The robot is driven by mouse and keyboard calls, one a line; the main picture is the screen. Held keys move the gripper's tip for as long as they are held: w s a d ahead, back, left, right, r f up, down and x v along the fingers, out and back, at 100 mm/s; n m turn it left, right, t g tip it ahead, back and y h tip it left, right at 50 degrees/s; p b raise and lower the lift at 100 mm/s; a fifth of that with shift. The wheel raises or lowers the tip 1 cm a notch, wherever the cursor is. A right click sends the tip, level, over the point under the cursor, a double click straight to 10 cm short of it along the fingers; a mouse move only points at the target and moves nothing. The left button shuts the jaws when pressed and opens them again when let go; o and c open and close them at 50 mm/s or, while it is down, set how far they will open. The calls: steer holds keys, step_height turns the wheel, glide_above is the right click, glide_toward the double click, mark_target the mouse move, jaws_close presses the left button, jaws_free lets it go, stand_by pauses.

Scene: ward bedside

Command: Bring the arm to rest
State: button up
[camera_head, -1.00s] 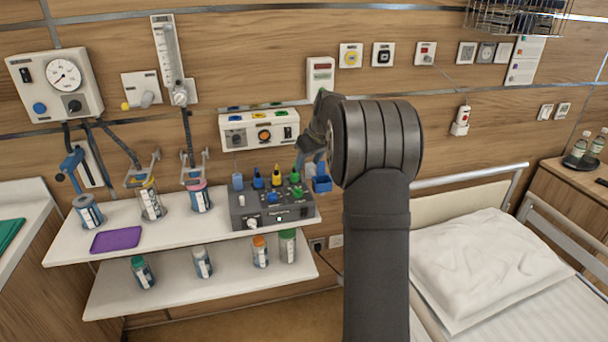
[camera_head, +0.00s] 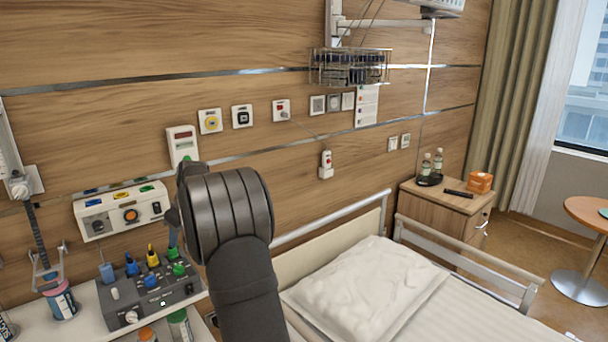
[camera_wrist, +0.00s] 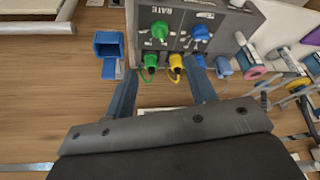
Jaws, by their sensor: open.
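My gripper (camera_wrist: 162,70) shows in the wrist view with its two fingers spread apart. Nothing is held between them. Beyond the fingertips is the grey control box (camera_wrist: 205,22) with green and blue knobs, and yellow and green plugs along its edge. I cannot tell whether a finger touches a plug. In the head view, my dark arm stands up in front of the wall and hides most of the gripper. The grey box (camera_head: 178,291) sits on the shelf just left of the arm.
A small blue open container (camera_wrist: 108,45) is beside the left finger in the wrist view. The bed pillow (camera_head: 365,285) and rail (camera_head: 470,255) lie right of the arm. A wall panel (camera_head: 122,212) is behind the box. A bedside cabinet (camera_head: 432,208) stands farther right.

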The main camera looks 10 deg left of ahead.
mark_target(178, 265)
steer(key=x, duration=1.4)
steer(key=shift+r, duration=0.1)
